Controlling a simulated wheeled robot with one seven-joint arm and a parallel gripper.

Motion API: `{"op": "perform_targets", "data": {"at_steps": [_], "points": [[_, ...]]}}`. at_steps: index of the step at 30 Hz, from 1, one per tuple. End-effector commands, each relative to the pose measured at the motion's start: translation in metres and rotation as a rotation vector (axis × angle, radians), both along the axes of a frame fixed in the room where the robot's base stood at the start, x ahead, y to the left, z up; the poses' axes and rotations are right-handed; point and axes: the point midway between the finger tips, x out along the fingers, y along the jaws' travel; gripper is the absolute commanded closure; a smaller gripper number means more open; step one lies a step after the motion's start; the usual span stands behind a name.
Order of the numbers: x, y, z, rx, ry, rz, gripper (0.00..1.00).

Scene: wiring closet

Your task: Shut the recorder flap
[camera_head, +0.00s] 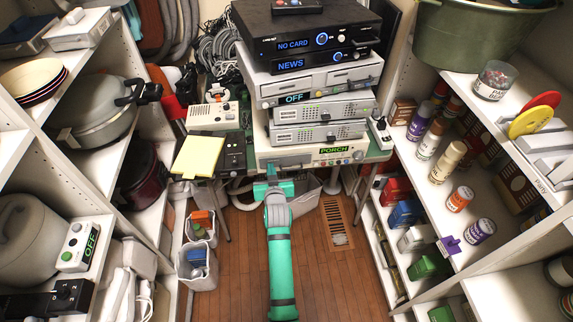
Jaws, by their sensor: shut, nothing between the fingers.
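A stack of electronic boxes stands on the table at the back. Its lowest box (345,153) is pale and shows PORCH. Two grey units (318,132) lie above it, then a white box (345,80) showing OFF. Black units reading NEWS (291,64) and NO CARD (293,44) are on top. I cannot tell which box is the recorder, and no open flap is clearly made out. My teal gripper (271,170) is shut and empty, just in front of and below the PORCH box's left front. My arm hides part of what lies under the table edge.
Shelves with pots and plates (32,84) stand at left. Shelves with cans and jars (447,160) stand at right. Bins (196,267) sit on the floor at left. A yellow pad (199,156) lies left of the stack. The wooden floor (335,280) is clear beside my arm.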

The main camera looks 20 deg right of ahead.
Motion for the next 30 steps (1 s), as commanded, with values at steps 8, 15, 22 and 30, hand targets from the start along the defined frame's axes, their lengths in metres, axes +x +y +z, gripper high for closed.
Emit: {"op": "perform_targets", "data": {"at_steps": [8,15,22,30], "points": [[-0.019,0.005,-0.001,0.000,0.001,-0.001,1.00],[-0.039,0.011,-0.001,-0.001,0.001,-0.001,1.00],[-0.048,0.014,0.000,0.000,0.000,-0.001,1.00],[-0.048,0.014,0.000,0.000,0.000,-0.001,1.00]]}}
